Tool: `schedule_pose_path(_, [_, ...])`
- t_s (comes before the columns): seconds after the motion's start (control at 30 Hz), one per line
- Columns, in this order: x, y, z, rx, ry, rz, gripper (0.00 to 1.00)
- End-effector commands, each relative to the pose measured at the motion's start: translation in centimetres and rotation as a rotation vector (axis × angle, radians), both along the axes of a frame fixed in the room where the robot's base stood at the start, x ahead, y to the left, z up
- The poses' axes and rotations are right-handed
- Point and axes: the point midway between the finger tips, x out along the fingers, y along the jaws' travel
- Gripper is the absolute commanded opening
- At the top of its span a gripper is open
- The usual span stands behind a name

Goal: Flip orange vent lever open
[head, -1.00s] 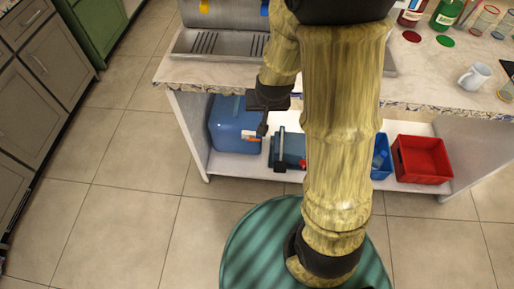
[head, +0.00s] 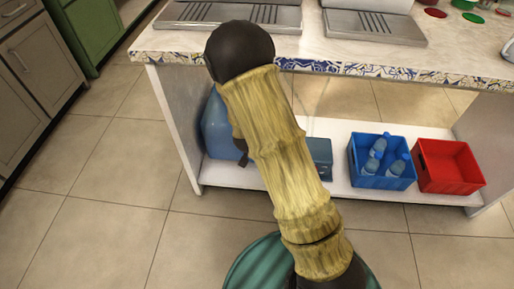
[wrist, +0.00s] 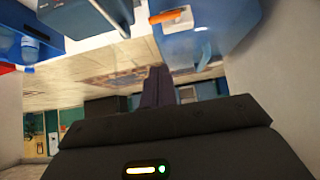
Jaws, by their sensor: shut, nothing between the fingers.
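The orange vent lever (wrist: 167,16) shows in the wrist view, on a white mount on the blue container (wrist: 215,35). It lies roughly crosswise there, above my gripper's fingertips (wrist: 158,72) in the picture. The fingers are dark, together and empty, and look apart from the lever. In the head view the blue container (head: 217,128) stands at the left end of the low shelf. A dark part of my gripper (head: 242,152) shows at its right edge. My arm hides the lever and most of the gripper in that view.
On the low white shelf (head: 335,190) stand a teal box (head: 320,155), a blue crate (head: 365,177) with bottles and a red crate (head: 448,180). The patterned counter edge (head: 400,74) overhangs the shelf.

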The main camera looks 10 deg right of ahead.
Motion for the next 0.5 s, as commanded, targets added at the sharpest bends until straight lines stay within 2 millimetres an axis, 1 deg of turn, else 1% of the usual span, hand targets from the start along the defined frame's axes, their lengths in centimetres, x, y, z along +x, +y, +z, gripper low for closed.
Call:
schedule_pose_path(0.03, [0.11,-0.02,-0.65,-0.004,-0.004,-0.002,0.0])
schedule_pose_path(0.37, [0.16,-0.05,-0.46,-0.004,-0.007,-0.004,0.0])
schedule_pose_path(0.5, [0.5,-0.15,-0.92,-0.004,-0.007,-0.004,0.0])
